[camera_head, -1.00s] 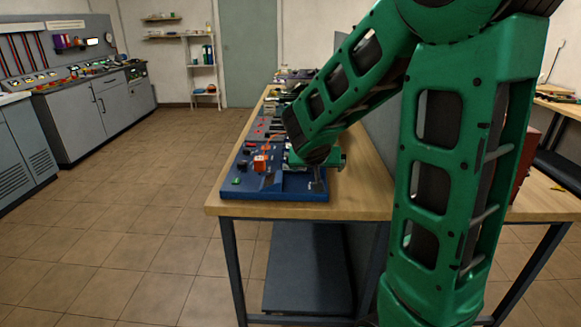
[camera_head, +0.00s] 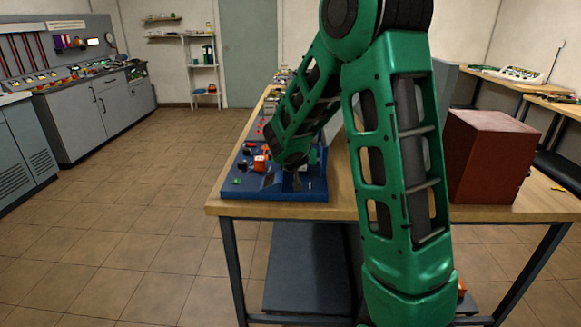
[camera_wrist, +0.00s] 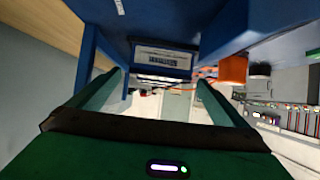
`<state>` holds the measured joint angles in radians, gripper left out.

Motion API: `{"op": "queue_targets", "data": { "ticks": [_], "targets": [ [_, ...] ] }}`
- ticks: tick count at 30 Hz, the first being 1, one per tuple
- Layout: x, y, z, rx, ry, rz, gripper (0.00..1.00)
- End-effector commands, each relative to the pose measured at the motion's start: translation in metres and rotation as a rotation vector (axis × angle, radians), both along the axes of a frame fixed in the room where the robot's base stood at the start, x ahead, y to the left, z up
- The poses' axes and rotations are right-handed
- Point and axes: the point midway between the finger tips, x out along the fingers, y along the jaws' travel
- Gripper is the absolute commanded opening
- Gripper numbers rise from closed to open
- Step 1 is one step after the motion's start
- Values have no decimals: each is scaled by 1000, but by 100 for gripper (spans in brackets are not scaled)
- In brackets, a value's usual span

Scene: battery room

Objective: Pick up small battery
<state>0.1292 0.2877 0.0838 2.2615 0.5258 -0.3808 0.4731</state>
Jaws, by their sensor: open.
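No object can be surely named as the small battery. In the wrist view, a small dark blue block (camera_wrist: 150,66) with a white barcode label sits against the blue board (camera_wrist: 180,18); it may be the battery. My gripper (camera_wrist: 161,80) is open, its two green fingers spread left and right of that block, with no contact visible. In the head view, the blue board (camera_head: 295,195) lies at the near end of the wooden bench, and my forearm and hand cover much of its right part. The gripper's fingers are hard to make out there.
A dark red box (camera_head: 490,160) stands on the bench at right. The tiled floor (camera_head: 150,220) left of the bench is clear.

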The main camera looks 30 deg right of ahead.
Motion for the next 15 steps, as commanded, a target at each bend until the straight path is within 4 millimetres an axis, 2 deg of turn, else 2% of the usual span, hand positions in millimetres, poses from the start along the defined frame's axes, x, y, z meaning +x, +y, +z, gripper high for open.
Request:
{"op": "queue_targets", "data": {
  "ticks": [7,15],
  "targets": [
    [23,-15,-17,1,1,-1,98],
    [28,-17,-20,1,1,0,98]
  ]
}}
